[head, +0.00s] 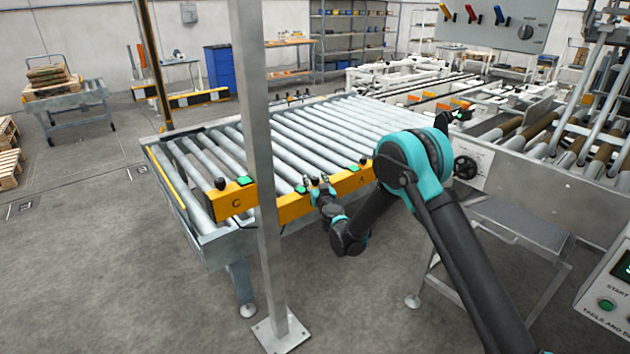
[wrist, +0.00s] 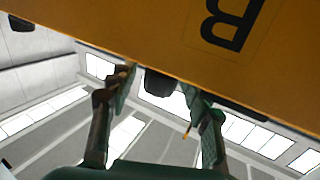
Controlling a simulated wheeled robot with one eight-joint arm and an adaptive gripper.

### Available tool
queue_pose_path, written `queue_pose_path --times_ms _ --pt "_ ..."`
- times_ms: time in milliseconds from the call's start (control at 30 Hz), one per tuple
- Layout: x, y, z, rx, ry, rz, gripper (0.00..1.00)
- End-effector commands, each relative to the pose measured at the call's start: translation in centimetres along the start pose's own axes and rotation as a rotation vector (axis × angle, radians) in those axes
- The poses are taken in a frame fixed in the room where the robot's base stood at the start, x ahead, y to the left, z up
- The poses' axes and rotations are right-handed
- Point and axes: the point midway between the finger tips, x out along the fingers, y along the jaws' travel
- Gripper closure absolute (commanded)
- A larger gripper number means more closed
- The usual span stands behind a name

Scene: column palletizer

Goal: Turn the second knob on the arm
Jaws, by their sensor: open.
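An orange rail (head: 292,207) runs along the front of the roller conveyor, with the letters C and A readable on it. A black knob (head: 220,184) stands by the letter C, and another dark knob (head: 363,161) is near A. My gripper (head: 318,184) is at the rail between them, beside a green button (head: 301,189). In the wrist view, the orange panel with an upside-down B (wrist: 130,28) fills the top. A dark knob (wrist: 160,84) at its edge lies between the fingertips of my open gripper (wrist: 158,90). I cannot tell whether the fingers touch it.
A grey post (head: 262,150) stands in front of the rail, left of my gripper. A panel with coloured levers (head: 495,24) is at the top right. A control box with a green start button (head: 606,304) is at the lower right. The floor at left is open.

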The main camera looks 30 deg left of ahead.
Motion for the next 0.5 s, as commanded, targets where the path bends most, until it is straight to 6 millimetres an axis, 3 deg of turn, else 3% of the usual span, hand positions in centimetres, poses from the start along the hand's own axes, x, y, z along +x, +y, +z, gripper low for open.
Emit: queue_pose_path --times_ms 167,500 --pt "-1.3 0.0 0.0 0.0 0.0 0.0 0.51" --pt "-7.9 -0.1 0.0 0.0 0.0 -0.001 0.51"
